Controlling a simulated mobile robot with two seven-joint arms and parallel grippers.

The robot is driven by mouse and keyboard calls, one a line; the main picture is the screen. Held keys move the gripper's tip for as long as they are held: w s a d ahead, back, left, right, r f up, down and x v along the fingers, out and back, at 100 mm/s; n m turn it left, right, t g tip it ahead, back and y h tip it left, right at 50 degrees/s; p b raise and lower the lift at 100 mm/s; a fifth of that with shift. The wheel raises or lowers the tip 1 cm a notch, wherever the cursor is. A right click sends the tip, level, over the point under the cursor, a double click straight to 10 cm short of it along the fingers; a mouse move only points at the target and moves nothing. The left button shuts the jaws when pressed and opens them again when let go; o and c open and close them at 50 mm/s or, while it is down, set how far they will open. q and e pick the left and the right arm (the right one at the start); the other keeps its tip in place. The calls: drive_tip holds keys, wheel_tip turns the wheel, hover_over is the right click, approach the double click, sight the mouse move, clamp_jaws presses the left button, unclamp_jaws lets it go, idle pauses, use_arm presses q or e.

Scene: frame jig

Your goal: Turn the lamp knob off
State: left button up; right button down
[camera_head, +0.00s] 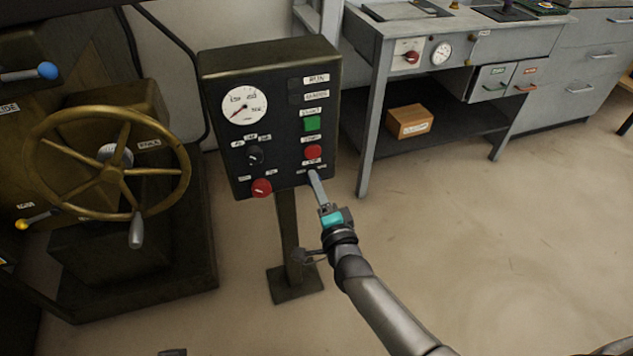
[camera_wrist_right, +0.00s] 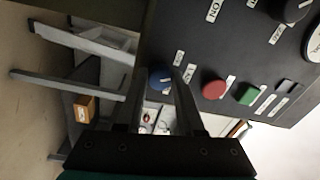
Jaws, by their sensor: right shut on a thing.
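A dark control panel (camera_head: 270,120) stands on a post in the middle of the head view. My right gripper (camera_head: 315,180) reaches up to the panel's lower right corner and covers what sits there. In the right wrist view, a blue knob (camera_wrist_right: 160,78) on the panel's face lies between the two fingers of my right gripper (camera_wrist_right: 163,82), which is shut on it. The label beside the knob is too small to read, so I cannot tell the knob's setting. My left gripper is not in view.
Near the blue knob are a red button (camera_head: 313,152) and a green button (camera_head: 312,123). A red knob (camera_head: 261,187), a black knob (camera_head: 255,156) and a gauge (camera_head: 244,104) are further left. A brass handwheel (camera_head: 112,174) stands left, a grey workbench (camera_head: 375,60) right.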

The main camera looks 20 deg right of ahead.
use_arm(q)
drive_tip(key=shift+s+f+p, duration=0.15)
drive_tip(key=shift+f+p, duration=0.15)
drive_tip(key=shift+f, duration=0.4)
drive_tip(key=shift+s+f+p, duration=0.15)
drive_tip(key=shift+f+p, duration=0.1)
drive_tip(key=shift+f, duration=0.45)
use_arm(e)
drive_tip(key=shift+n, duration=1.7)
drive_tip(key=c, duration=0.5)
unclamp_jaws()
drive_tip(key=shift+s, duration=0.1)
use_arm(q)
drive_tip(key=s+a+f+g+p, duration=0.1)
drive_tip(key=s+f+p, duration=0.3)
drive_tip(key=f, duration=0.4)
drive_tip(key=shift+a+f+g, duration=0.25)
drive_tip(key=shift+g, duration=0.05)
use_arm(e)
drive_tip(key=s, duration=1.5)
drive_tip(key=shift+d+f, duration=0.25)
drive_tip(key=shift+f, duration=0.05)
